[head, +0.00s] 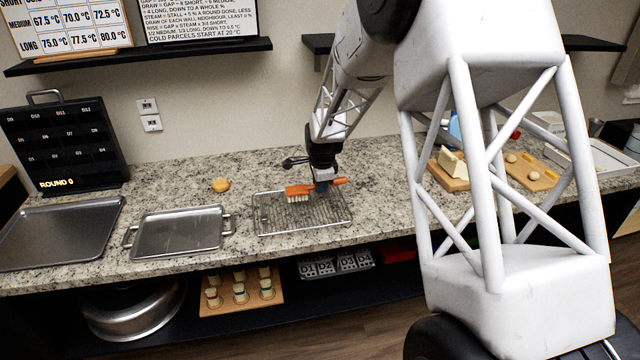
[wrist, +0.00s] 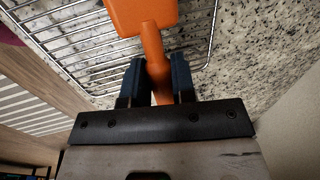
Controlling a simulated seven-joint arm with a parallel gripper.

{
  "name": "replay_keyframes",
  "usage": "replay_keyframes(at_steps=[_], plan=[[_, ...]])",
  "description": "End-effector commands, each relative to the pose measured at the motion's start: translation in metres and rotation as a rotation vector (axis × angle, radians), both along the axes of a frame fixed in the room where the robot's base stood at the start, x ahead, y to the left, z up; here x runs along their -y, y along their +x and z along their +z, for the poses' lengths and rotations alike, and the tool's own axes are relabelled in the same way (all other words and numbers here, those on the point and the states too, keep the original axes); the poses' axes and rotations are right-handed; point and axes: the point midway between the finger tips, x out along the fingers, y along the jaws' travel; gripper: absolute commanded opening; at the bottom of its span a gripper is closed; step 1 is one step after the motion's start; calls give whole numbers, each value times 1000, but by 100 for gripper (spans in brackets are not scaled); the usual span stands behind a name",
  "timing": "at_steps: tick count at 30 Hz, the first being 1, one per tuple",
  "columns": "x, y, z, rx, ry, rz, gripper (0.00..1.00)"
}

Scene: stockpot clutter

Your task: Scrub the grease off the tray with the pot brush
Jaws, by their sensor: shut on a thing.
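The pot brush (head: 298,191) has an orange head and handle with pale bristles facing down. My gripper (head: 322,186) is shut on its handle, above the wire rack. In the wrist view the blue fingertips of my gripper (wrist: 156,82) clasp the orange handle of the brush (wrist: 152,45) from both sides. The brush is held roughly level; I cannot tell whether its bristles touch the rack. A metal tray with two handles (head: 178,232) lies on the counter left of the rack. A larger dark flat tray (head: 60,232) lies further left. Grease is not clearly visible on either.
The wire rack (head: 330,222) lies under the brush. An orange-yellow round thing (head: 221,185) sits behind the handled tray. A black board (head: 65,145) stands at the back left. Cutting boards with food (head: 530,172) are at right, partly behind my arm. Shelves hang above the counter (head: 150,172).

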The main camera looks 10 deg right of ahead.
Motion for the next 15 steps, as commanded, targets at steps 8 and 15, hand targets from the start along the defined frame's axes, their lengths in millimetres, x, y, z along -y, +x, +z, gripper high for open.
replay_keyframes(at_steps=[8, 15], plan=[[0, 0, 0, 0, 0, 0, 0], [0, 0, 0, 0, 0, 0, 6]])
